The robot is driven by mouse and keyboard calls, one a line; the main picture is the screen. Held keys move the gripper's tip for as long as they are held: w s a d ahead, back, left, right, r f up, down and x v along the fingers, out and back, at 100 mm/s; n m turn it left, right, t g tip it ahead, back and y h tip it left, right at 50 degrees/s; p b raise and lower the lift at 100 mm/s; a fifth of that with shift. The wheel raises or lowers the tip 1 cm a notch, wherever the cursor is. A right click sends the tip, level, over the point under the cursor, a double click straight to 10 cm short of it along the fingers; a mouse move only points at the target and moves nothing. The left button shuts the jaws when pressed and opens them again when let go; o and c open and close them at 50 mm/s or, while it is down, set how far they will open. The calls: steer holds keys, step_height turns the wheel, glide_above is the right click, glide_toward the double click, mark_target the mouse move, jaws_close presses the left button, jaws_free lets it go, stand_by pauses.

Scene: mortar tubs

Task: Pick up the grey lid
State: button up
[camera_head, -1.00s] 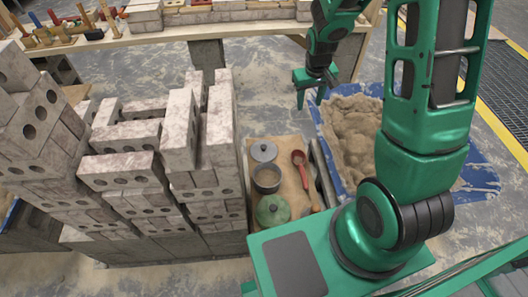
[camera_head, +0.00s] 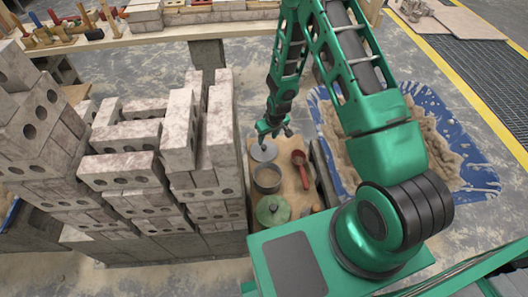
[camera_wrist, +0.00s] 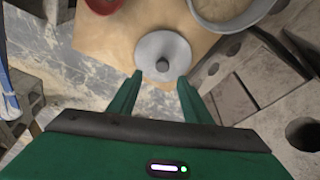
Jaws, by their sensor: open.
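The grey lid (camera_head: 263,151) is a round disc with a small dark knob, lying on a tan board (camera_head: 290,197). In the wrist view the lid (camera_wrist: 163,54) lies flat just beyond my fingertips, between their lines. My gripper (camera_head: 273,129) hangs above the far edge of the lid in the head view. In the wrist view my gripper (camera_wrist: 158,82) has its two green fingers apart, with nothing between them. The lid's far edge is partly covered by my gripper in the head view.
Stacked bricks (camera_head: 180,135) rise close on the left. A blue tub of sand (camera_head: 455,150) stands on the right.

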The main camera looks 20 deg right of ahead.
mark_target(264, 146)
steer(key=shift+a+x, duration=0.15)
steer(key=shift+x, duration=1.75)
steer(key=shift+a+x, duration=0.15)
steer(key=shift+x, duration=1.75)
steer(key=shift+s, duration=0.1)
jaws_close()
